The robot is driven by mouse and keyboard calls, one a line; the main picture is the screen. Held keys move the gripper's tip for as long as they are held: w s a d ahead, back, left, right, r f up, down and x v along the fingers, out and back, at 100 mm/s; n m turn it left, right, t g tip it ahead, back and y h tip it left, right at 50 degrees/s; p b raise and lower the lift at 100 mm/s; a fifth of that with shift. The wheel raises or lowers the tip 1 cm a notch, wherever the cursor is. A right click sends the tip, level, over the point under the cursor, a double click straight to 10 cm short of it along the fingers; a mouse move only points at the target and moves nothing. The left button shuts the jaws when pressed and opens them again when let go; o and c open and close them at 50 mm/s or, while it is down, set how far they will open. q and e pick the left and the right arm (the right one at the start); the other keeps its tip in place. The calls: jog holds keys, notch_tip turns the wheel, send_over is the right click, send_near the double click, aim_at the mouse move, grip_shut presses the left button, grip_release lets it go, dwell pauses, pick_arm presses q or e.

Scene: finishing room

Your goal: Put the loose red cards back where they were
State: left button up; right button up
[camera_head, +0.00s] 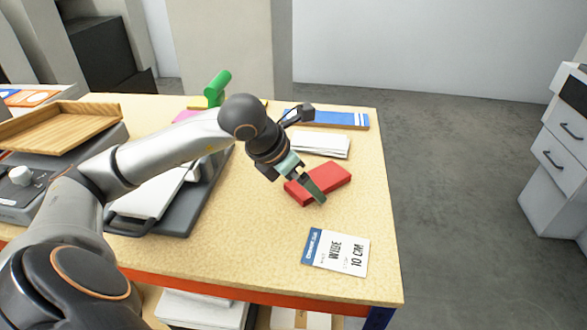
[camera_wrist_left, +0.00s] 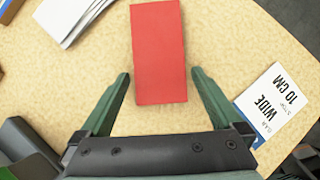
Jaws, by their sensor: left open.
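A stack of red cards (camera_head: 330,179) lies on the tabletop (camera_head: 262,245), right of the middle. In the left wrist view the red cards (camera_wrist_left: 159,50) lie lengthwise, with their near end between my finger tips. My left gripper (camera_head: 310,190) is over the near left part of the red cards. In the left wrist view my left gripper (camera_wrist_left: 160,77) is open, with one green finger on each side of the cards and a gap at both sides. Whether the fingertips touch the table cannot be told. My right gripper is not in view.
A white label (camera_head: 337,251) reading "WIDE 10 CM" lies nearer the table's front edge. White cards (camera_head: 321,145) and a blue stack (camera_head: 338,119) lie behind the red cards. A grey machine with a wooden tray (camera_head: 62,127) stands left. The table's right edge is close.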

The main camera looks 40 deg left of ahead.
pick_arm(q)
jog(key=v, duration=1.2)
jog(key=shift+b, duration=0.4)
